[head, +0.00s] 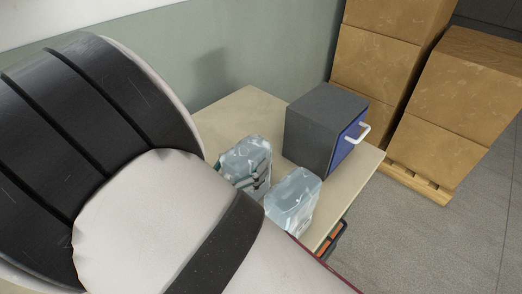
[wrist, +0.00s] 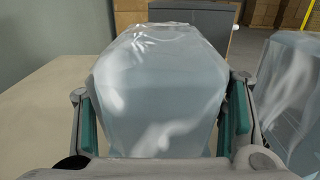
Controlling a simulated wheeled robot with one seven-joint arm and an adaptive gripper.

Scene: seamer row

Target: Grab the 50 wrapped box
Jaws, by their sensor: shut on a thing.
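Two wrapped boxes in clear, shiny film stand on the table; no number is readable on either. One wrapped box (wrist: 160,90) fills the middle of the wrist view, between the two teal-padded fingers of my gripper (wrist: 165,125), which is shut on it. The same box (head: 243,158) shows in the head view, partly hidden behind my arm. The other wrapped box (head: 293,197) stands just to the right and nearer the table's front edge. It also shows at the right of the wrist view (wrist: 290,95), outside my gripper. I cannot tell whether the held box touches the table.
The pale table (head: 245,108) stands against a green-grey wall. A grey cabinet (head: 318,125) with a blue front and white handle stands behind the boxes. Stacked cartons (head: 455,100) on a pallet (head: 415,182) are beyond. The table's left part is clear.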

